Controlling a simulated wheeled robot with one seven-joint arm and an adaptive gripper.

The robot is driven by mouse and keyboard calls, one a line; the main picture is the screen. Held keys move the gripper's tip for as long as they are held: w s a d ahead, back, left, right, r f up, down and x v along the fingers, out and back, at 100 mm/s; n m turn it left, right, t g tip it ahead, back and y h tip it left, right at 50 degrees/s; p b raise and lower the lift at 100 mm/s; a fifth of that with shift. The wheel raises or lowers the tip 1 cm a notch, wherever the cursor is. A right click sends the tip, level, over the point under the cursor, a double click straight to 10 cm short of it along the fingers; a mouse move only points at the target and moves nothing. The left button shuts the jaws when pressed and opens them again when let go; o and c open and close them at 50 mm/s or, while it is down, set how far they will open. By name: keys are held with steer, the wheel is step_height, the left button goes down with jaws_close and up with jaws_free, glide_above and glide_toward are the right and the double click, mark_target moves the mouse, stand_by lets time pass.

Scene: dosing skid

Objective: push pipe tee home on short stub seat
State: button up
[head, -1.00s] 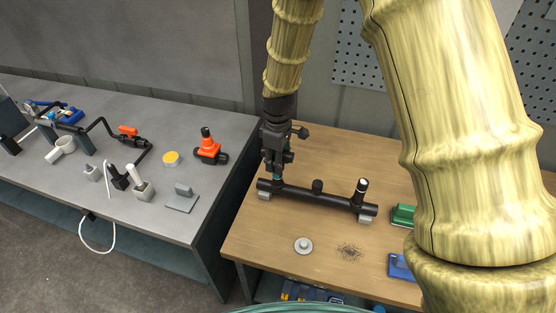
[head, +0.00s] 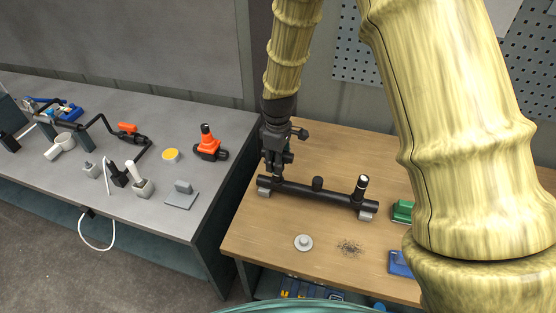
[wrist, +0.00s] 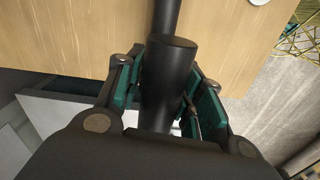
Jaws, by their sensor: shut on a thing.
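My gripper (head: 277,172) is at the left end of a black manifold pipe on the wooden bench. In the wrist view, its teal-padded fingers (wrist: 163,100) are closed on a black cylindrical piece, which I take to be the pipe tee (wrist: 172,75). The pipe (wrist: 166,15) runs away beyond it. In the head view, the manifold pipe (head: 335,197) carries a short black stub (head: 318,183) in the middle and a taller stub with a white band (head: 361,187) at the right. The gripper hides the left stub, so how the tee sits there cannot be told.
Grey blocks (head: 366,216) support the pipe. A grey round flanged part (head: 303,242), dark shavings (head: 349,247), a green block (head: 402,211) and a blue one (head: 400,262) lie on the bench. The grey table (head: 215,176) at left holds an orange-topped valve (head: 207,143) and other fittings.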

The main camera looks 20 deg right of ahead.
steer(key=shift+f, duration=0.85)
steer(key=o, duration=1.1)
steer(key=shift+r, duration=0.1)
step_height(320, 180, up, 12)
steer(key=shift+f, duration=0.1)
